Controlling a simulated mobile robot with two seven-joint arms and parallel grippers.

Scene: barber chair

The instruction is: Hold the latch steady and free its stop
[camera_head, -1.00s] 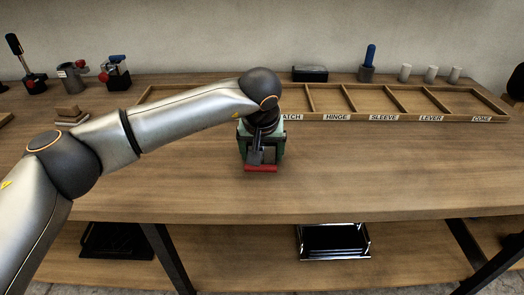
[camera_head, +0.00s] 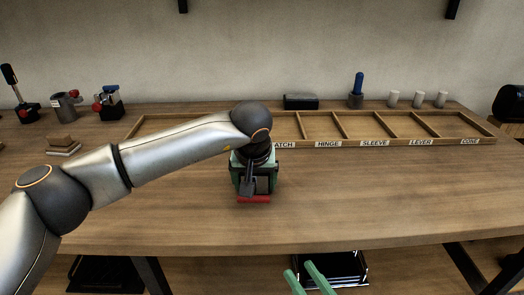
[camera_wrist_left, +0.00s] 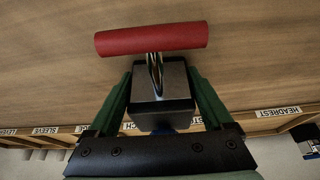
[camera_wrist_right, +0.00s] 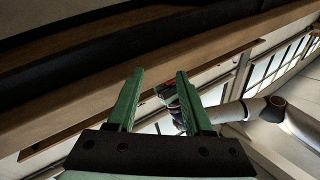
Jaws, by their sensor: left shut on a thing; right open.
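The latch is a grey-black block (camera_wrist_left: 162,90) with a red bar (camera_wrist_left: 152,40) joined to it by thin rods. My left gripper (camera_head: 255,182) is shut on the block, its green fingers along both sides. In the head view the red bar (camera_head: 253,199) points toward the front of the bench, and the arm hides much of the latch. I cannot make out the stop clearly. My right gripper (camera_head: 307,276) is open and empty at the bench's front edge, low in the head view. Its two fingers stand apart in the right wrist view (camera_wrist_right: 158,88).
A labelled wooden compartment tray (camera_head: 408,145) lies across the back of the bench (camera_head: 370,205). Behind it stand a black box (camera_head: 301,102), a blue-handled tool (camera_head: 357,92) and grey cylinders (camera_head: 393,99). Clamp-like parts (camera_head: 107,103) stand back left. The bench right of the latch is clear.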

